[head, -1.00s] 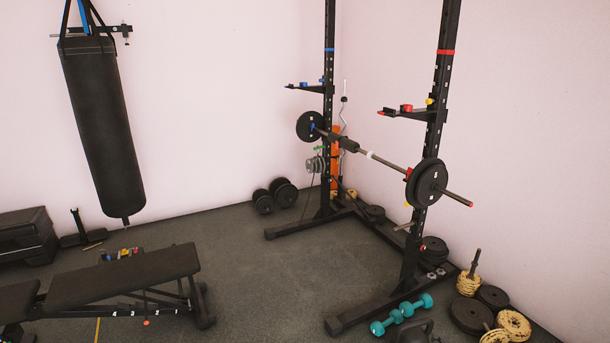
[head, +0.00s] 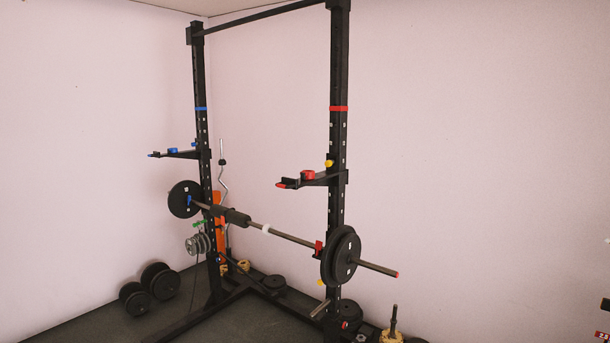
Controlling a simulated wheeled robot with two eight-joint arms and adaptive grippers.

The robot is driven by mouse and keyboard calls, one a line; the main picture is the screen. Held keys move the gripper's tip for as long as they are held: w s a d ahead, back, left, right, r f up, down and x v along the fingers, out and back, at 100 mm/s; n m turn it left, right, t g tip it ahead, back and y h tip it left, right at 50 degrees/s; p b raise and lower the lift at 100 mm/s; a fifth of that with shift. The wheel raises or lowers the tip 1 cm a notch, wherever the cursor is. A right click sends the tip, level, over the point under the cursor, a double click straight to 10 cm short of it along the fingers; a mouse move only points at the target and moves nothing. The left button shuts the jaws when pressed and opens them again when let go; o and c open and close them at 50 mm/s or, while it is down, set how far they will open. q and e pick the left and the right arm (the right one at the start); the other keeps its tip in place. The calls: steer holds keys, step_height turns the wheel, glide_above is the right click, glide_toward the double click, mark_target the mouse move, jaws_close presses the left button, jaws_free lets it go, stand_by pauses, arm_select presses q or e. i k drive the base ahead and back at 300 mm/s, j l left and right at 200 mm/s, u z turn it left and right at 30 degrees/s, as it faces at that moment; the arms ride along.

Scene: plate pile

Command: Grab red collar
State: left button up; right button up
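A small red collar-like piece (head: 308,175) sits on top of the black arm (head: 325,180) that sticks out from the right rack post. Another small red piece (head: 319,248) is on the barbell (head: 290,237), against the inner side of the right-hand black plates (head: 343,257). Both are too small to tell which is the red collar. Neither of my grippers is in view.
The black rack has a left post (head: 201,80) with a blue band and a right post (head: 340,70) with a red band. Dumbbells (head: 150,287) lie on the dark floor at the left. Plates crowd the rack's foot. A cut-off dark object with red shows at the lower right edge.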

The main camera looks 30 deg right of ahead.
mark_target(310, 174)
steer(key=i+z, duration=0.25)
steer(key=z, duration=0.15)
steer(key=i+j+z, duration=0.2)
steer(key=z, duration=0.15)
steer(key=i+j+z, duration=0.2)
steer(key=z, duration=0.2)
steer(key=i, duration=0.1)
